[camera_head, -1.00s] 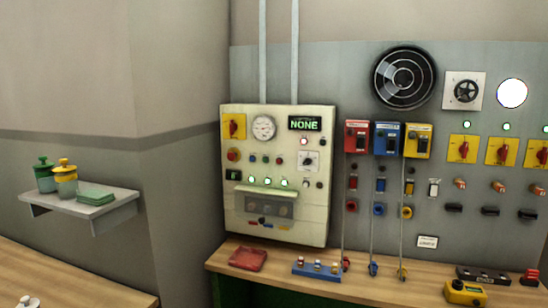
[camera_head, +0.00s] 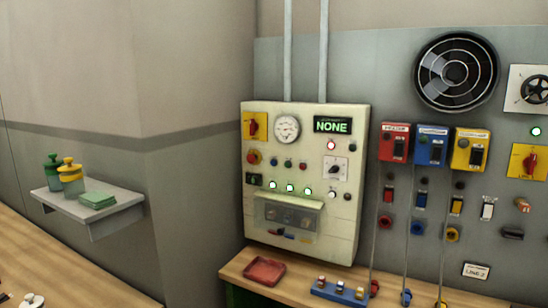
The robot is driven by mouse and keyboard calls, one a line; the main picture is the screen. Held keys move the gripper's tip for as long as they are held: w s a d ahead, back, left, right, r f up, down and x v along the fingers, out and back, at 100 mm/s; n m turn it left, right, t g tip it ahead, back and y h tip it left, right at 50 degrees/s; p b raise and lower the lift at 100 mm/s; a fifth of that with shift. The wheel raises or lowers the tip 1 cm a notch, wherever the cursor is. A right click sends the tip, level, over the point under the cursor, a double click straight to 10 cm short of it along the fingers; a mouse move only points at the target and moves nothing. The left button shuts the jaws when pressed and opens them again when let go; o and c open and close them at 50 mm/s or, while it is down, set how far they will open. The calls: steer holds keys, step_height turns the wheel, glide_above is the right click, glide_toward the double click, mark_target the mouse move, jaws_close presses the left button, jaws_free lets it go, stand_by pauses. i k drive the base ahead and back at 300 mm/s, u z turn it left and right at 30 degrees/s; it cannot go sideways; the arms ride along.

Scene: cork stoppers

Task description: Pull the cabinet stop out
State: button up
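The cream cabinet (camera_head: 350,225) is mounted on the wall in the middle of the view, above the workbench. A round red button (camera_head: 254,157), which looks like the cabinet stop, is on its left side, below a yellow plate with a red rotary handle (camera_head: 254,126). It is too small to tell whether the button is pressed in or out. The cabinet display (camera_head: 332,125) reads NONE in green. A red lamp (camera_head: 331,145) and several green-white lamps (camera_head: 290,188) are lit. My gripper is not in view.
The wooden workbench (camera_head: 232,268) below holds a red tray (camera_head: 265,271) and a blue block with pegs (camera_head: 338,292). Red, blue and yellow switch boxes (camera_head: 430,146) are on the panel at right. A grey shelf (camera_head: 118,212) with green and yellow containers juts out at left.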

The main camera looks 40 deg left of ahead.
mark_target(251, 159)
steer(key=z, duration=0.15)
steer(key=i, duration=0.65)
steer(key=u, duration=3.7)
steer(key=i, duration=0.95)
steer(key=z, duration=0.05)
